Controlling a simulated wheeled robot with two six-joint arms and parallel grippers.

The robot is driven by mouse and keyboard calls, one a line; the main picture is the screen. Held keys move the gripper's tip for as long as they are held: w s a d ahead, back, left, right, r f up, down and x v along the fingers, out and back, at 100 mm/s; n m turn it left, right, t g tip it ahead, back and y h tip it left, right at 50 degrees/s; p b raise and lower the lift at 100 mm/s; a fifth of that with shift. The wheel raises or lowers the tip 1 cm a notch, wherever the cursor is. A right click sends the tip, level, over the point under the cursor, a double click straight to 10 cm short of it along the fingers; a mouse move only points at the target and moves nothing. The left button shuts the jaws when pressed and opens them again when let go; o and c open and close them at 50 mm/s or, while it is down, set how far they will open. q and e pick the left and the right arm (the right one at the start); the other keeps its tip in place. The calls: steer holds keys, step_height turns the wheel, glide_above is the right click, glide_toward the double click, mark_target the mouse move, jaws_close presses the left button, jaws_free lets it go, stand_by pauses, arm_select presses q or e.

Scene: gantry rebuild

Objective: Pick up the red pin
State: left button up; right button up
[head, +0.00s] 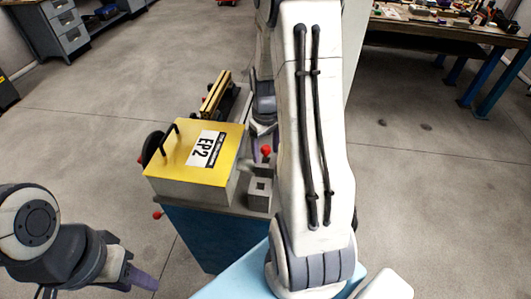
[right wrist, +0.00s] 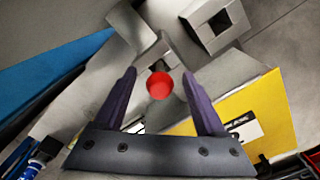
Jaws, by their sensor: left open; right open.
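The red pin (head: 265,149) shows as a round red head beside the yellow-topped EP2 box (head: 182,164) in the head view. In the right wrist view its red head (right wrist: 160,85) lies between the two purple fingers of my right gripper (right wrist: 160,74). These fingers are open, with a gap on each side of the head. The pin's shaft is hidden under the head. In the head view my right gripper is mostly hidden behind my arm; a bit of purple finger shows beside the red head. My left gripper (head: 143,278) is open and empty at the lower left, away from the box.
A grey block with a square hole (head: 260,188) stands on the fixture close to the pin. Another red ball (head: 157,214) sticks out at the fixture's left edge. A workbench (head: 425,32) with clutter stands at the back right.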

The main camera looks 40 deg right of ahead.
jaws_close()
